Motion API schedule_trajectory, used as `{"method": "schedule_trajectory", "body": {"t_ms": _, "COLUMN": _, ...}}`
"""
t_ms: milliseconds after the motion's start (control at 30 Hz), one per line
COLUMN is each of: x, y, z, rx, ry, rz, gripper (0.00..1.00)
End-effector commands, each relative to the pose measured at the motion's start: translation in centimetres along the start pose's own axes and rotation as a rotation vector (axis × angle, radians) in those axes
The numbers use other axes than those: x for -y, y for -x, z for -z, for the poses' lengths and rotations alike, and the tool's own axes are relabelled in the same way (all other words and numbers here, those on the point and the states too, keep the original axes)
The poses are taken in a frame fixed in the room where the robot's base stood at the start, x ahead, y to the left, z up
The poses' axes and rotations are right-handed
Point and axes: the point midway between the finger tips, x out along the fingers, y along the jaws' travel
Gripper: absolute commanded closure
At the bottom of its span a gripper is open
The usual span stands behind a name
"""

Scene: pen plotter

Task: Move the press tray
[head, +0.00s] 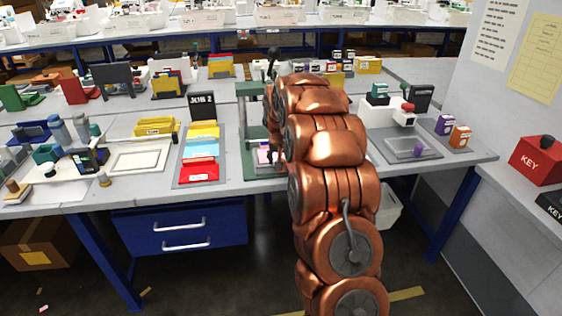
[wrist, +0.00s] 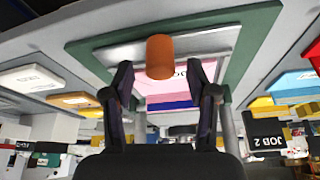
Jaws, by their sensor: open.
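The green press (head: 245,125) stands on the bench, partly behind my copper arm in the head view. Its green base (wrist: 262,45) surrounds the pale press tray (wrist: 120,52) in the wrist view, which appears upside down. A pink and blue printed card (wrist: 180,92) lies on the tray; a bit of pink (head: 264,155) shows in the head view. An orange-brown knob (wrist: 160,55) stands at the tray's edge. My gripper (wrist: 162,76) is open, its dark fingers on either side of the knob in the picture. I cannot tell whether they touch it. My arm mostly hides the gripper in the head view.
Left of the press is a rack of coloured cards (head: 201,150) with a JOB 2 sign (head: 202,101). A grey tray with a pad (head: 410,145) lies to the right. A red KEY box (head: 539,160) sits far right. Blue drawers (head: 180,228) hang below.

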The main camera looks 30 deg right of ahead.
Motion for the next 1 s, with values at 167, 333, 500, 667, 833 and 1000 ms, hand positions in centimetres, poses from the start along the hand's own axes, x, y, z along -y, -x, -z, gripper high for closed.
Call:
{"method": "schedule_trajectory", "body": {"t_ms": 167, "x": 0.0, "y": -1.8, "z": 0.1, "rx": -0.002, "ry": 0.000, "rz": 0.000, "gripper": 0.42}}
{"method": "schedule_trajectory", "body": {"t_ms": 333, "x": 0.0, "y": -2.4, "z": 0.1, "rx": -0.002, "ry": 0.000, "rz": 0.000, "gripper": 0.42}}
{"method": "schedule_trajectory", "body": {"t_ms": 500, "x": 0.0, "y": -2.3, "z": 0.1, "rx": -0.002, "ry": 0.000, "rz": 0.000, "gripper": 0.42}}
{"method": "schedule_trajectory", "body": {"t_ms": 667, "x": 0.0, "y": -2.3, "z": 0.1, "rx": -0.003, "ry": 0.000, "rz": 0.000, "gripper": 0.58}}
{"method": "schedule_trajectory", "body": {"t_ms": 833, "x": 0.0, "y": -2.3, "z": 0.1, "rx": -0.002, "ry": 0.000, "rz": 0.000, "gripper": 0.76}}
{"method": "schedule_trajectory", "body": {"t_ms": 1000, "x": 0.0, "y": -2.3, "z": 0.1, "rx": -0.002, "ry": 0.000, "rz": 0.000, "gripper": 0.93}}
